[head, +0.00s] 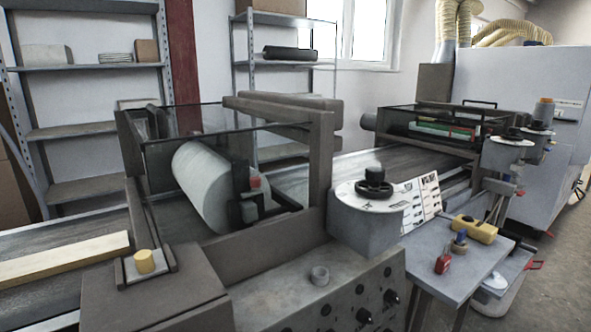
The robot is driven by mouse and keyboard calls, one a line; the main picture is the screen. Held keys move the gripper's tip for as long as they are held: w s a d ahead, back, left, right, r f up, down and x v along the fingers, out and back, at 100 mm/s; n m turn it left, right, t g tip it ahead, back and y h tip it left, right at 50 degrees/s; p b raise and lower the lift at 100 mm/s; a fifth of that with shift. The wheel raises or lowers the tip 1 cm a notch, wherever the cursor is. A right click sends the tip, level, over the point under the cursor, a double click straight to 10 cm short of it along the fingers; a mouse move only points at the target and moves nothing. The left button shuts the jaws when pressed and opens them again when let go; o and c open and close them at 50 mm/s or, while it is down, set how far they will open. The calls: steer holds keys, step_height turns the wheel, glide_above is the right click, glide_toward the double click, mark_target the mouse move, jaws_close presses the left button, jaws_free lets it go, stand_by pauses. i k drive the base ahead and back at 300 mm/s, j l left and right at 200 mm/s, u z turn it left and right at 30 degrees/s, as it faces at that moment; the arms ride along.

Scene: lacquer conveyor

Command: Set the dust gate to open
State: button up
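I cannot pick out the dust gate with certainty. A second yellow hose (505,33) lies over the large grey cabinet (520,90). No gate handle is clear at these ducts, so no open or shut position can be read. My gripper is not in view.
The roller machine (200,285) with its large white roller (205,180) fills the left and middle. A board (60,258) lies on the conveyor. A side table (450,262) holds a yellow tool (475,229) and a red padlock-like item (443,264). Floor shows at the far right.

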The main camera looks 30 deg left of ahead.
mark_target(145, 264)
steer(key=u, duration=1.15)
